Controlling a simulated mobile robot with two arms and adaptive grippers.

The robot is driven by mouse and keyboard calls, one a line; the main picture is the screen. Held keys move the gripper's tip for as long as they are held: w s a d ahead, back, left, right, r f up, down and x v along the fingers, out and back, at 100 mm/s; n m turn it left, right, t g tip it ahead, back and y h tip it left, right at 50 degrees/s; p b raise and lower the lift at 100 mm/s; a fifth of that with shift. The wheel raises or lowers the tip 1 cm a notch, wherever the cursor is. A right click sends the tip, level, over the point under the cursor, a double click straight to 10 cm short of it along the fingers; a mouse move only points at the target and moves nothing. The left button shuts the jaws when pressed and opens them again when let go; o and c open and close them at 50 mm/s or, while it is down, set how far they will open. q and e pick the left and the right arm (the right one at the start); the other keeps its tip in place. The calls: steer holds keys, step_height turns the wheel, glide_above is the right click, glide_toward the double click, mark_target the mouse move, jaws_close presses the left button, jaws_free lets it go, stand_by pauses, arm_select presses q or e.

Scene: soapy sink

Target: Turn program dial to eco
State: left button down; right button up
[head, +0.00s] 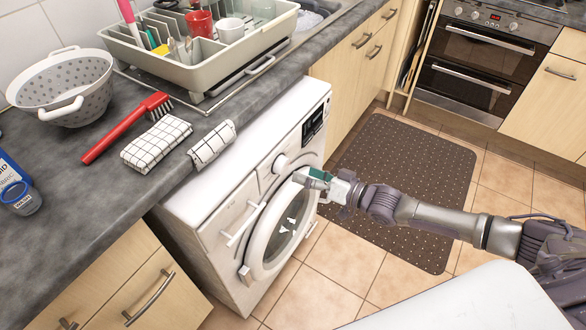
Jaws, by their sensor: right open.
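The white washing machine (215,205) stands under the counter, with its round door (262,240) closed. The white program dial (280,163) sits on its upper front panel, left of a dark display (313,123). The dial's markings are too small to read. My right gripper (303,178) is at the machine's front, just right of and slightly below the dial, with its fingers pointing left. It is open and appears empty; whether it touches the machine I cannot tell. My left gripper is not in view.
The dark counter (60,235) overhangs the machine and holds a colander (65,85), a red brush (125,128), checked cloths (155,143) and a dish rack (200,60). A brown mat (400,160) lies on the tiled floor. An oven (480,60) stands at the back right.

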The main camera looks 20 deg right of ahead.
steer(key=v, duration=0.6)
stand_by(0.3)
